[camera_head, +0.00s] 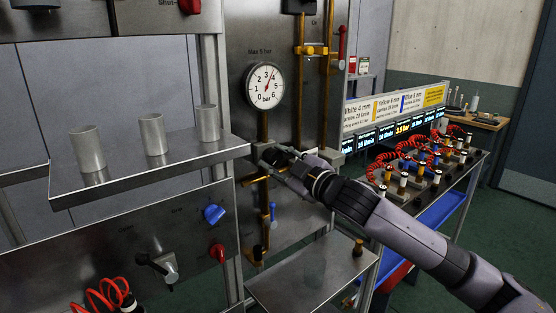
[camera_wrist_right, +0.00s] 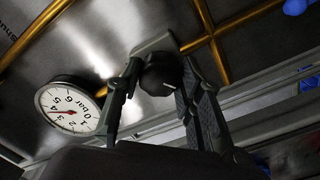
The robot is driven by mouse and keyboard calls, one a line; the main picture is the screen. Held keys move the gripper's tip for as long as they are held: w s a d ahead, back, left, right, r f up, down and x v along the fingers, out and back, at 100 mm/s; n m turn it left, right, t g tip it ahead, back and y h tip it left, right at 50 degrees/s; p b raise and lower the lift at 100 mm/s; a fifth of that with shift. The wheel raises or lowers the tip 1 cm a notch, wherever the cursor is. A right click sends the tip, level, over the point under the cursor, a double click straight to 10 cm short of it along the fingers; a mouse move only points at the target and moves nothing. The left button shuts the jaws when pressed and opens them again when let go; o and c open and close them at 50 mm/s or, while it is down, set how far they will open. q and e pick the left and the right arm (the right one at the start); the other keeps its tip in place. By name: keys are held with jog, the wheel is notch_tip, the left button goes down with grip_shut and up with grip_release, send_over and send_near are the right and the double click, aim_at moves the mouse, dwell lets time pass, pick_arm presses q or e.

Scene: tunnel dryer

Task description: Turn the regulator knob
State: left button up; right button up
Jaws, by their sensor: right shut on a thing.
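The black regulator knob (camera_wrist_right: 160,75) sits on the steel panel below the pressure gauge. My right gripper (camera_head: 276,162) comes in from the right and is shut on the knob. In the right wrist view the fingers of my right gripper (camera_wrist_right: 158,90) lie on both sides of the knob. In the head view the gripper largely hides the knob. The gauge also shows in the right wrist view (camera_wrist_right: 68,107). My left gripper is not in view.
A steel shelf (camera_head: 130,175) with 3 grey cylinders stands left of the knob. Brass pipes (camera_head: 327,90) run up the panel. A blue knob (camera_head: 213,213) and a red knob (camera_head: 217,252) are lower left. A bench with red coiled hoses (camera_head: 382,165) stands at right.

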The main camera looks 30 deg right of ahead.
jog(key=shift+f, duration=0.1)
jog(key=o, duration=1.2)
jog(key=shift+c, duration=0.2)
jog(key=shift+s+d, duration=0.1)
jog(key=shift+s, duration=0.35)
jog(key=s, duration=1.1)
jog(key=shift+d, duration=0.25)
jog(key=shift+f, duration=0.1)
